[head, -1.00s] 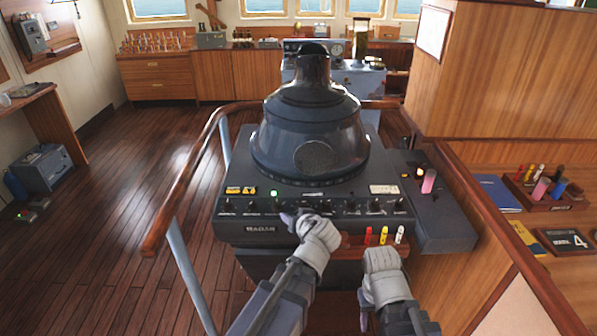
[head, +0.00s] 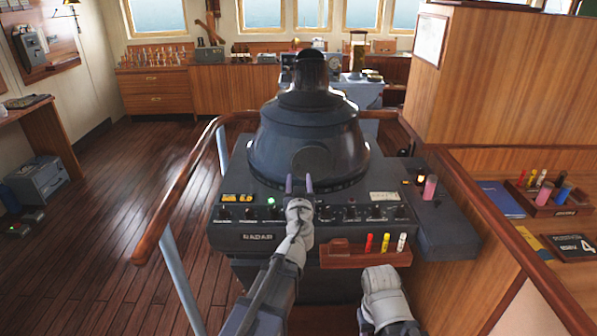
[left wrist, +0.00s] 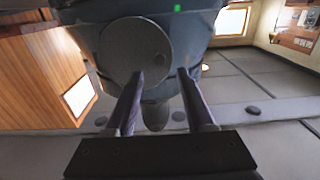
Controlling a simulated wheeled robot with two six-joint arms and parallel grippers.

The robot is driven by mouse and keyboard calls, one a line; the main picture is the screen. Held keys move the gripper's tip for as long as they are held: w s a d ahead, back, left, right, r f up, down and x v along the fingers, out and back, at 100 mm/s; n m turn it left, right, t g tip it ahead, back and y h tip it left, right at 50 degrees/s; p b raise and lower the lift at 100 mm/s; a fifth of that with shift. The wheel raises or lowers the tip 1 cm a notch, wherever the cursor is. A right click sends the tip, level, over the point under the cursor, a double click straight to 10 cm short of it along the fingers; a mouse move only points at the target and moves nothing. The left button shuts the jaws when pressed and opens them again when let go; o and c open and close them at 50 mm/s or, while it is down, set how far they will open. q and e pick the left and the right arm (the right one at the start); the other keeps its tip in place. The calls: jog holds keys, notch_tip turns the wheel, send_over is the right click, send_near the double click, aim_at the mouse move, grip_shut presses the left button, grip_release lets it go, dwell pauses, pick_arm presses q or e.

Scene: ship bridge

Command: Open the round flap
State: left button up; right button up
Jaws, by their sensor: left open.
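The round flap (head: 314,159) is a dark disc on the front of the domed radar housing (head: 305,125). It also shows in the left wrist view (left wrist: 128,50) as a grey disc with a small dark spot near its lower right edge; it looks closed against the housing. My left gripper (head: 299,182) is open, its two fingers pointing up just below the flap. In the left wrist view the fingers (left wrist: 160,75) stand apart, one overlapping the flap's lower edge; I cannot tell whether they touch. My right arm's end (head: 382,290) is low at the front; its fingers are hidden.
The radar console (head: 225,238) has a row of knobs and a green light. A wooden marker rack (head: 345,258) hangs at its front. A wooden handrail (head: 178,195) curves along the left. A wooden partition (head: 490,90) stands at the right.

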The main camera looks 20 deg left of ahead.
aim_at(299, 168)
pick_arm(q)
jog(key=x, duration=0.6)
jog(key=shift+w, duration=0.1)
grip_shut()
dwell(1.2)
